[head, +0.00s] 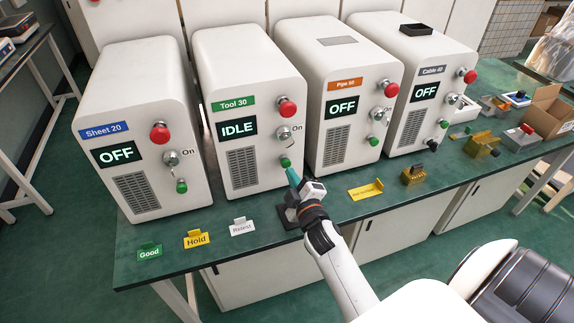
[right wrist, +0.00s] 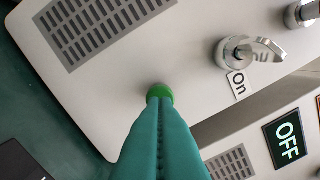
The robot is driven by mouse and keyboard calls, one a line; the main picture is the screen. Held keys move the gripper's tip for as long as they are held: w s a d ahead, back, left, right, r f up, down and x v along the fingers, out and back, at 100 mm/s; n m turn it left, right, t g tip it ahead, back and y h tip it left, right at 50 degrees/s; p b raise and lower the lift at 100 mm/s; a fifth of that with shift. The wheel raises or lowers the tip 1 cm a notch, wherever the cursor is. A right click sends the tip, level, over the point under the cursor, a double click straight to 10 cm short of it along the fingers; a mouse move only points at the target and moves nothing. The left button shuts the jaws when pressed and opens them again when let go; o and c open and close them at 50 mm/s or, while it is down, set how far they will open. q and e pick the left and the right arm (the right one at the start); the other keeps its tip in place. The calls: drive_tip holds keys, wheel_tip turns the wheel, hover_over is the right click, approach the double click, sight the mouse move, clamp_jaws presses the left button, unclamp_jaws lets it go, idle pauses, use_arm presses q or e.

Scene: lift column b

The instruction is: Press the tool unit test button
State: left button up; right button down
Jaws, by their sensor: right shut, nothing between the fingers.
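The tool unit (head: 245,100) is a white box with a green "Tool 30" label, and its display (head: 237,128) reads "IDLE". Its red knob (head: 287,107) sits above a key switch (head: 285,132) marked "On". The green test button (head: 285,161) is low on its front; it also shows in the right wrist view (right wrist: 160,91). My right gripper (head: 290,172) has its teal fingers shut and empty. In the right wrist view the fingertips (right wrist: 160,98) overlap the button's lower edge; I cannot tell whether they touch it. My left gripper is not in view.
The Sheet 20 unit (head: 140,125), Pipe 50 unit (head: 335,85) and Cable 40 unit (head: 415,80) stand alongside, all reading "OFF". Good (head: 149,252), Hold (head: 196,239) and a white sign (head: 242,227) stand along the green bench's front edge. A cardboard box (head: 548,110) is at right.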

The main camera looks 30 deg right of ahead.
drive_tip(key=shift+w, duration=0.1)
idle(0.4)
drive_tip(key=shift+x, duration=1.05)
drive_tip(key=shift+v, duration=1.2)
drive_tip(key=shift+p, duration=0.3)
drive_tip(key=shift+s+a, duration=0.1)
drive_tip(key=shift+s, duration=0.5)
drive_tip(key=v, duration=0.3)
drive_tip(key=shift+s+a+p, duration=0.1)
drive_tip(key=shift+s+p, duration=0.25)
drive_tip(key=shift+p, duration=0.05)
